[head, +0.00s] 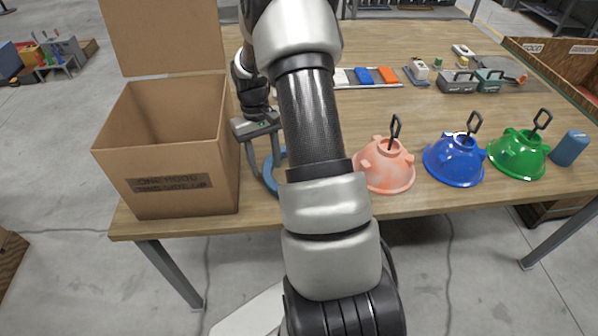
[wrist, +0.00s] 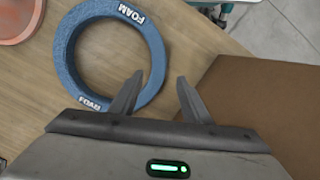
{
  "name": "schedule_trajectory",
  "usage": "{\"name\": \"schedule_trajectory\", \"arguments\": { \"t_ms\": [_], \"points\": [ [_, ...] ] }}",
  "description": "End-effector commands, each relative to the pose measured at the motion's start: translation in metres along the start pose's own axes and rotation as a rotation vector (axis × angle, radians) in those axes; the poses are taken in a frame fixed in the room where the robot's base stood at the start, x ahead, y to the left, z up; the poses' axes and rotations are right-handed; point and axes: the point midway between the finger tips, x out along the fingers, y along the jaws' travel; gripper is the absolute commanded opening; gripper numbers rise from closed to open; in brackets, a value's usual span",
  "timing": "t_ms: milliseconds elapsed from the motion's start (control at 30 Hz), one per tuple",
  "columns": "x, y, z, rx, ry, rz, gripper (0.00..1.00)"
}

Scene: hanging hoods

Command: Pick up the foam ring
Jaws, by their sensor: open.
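The foam ring (wrist: 64,48) is a thick blue ring with white FOAM labels, lying flat on the wooden table. In the head view, only part of the foam ring (head: 269,178) shows; my arm hides the rest. My gripper (head: 265,172) points down at the ring, its jaws apart and empty. In the wrist view, my gripper (wrist: 160,78) has its left finger over the ring's lower right side, near the hole. The right finger is outside the ring, so part of the ring's wall appears between the fingers. I cannot tell how far the fingertips are above the table.
An open cardboard box (head: 190,165) stands close to the left of my gripper. Pink (head: 385,167), blue (head: 455,163) and green (head: 517,155) hoods with black handles stand to the right, beside a blue cylinder (head: 570,148). Small tools and blocks lie farther back.

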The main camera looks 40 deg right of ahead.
Motion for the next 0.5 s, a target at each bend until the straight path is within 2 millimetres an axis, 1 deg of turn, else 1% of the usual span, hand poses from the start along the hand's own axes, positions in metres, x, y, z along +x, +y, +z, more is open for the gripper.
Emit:
{"name": "schedule_trajectory", "arguments": {
  "t_ms": [167, 333, 400, 500],
  "points": [
    [0.018, 0.002, 0.002, -0.001, -0.003, -0.001, 0.43],
    [0.044, 0.003, 0.002, -0.001, -0.003, -0.002, 0.43],
    [0.05, 0.003, 0.002, -0.001, -0.002, -0.002, 0.43],
    [0.051, 0.003, 0.002, -0.001, 0.001, -0.001, 0.43]
  ]
}}
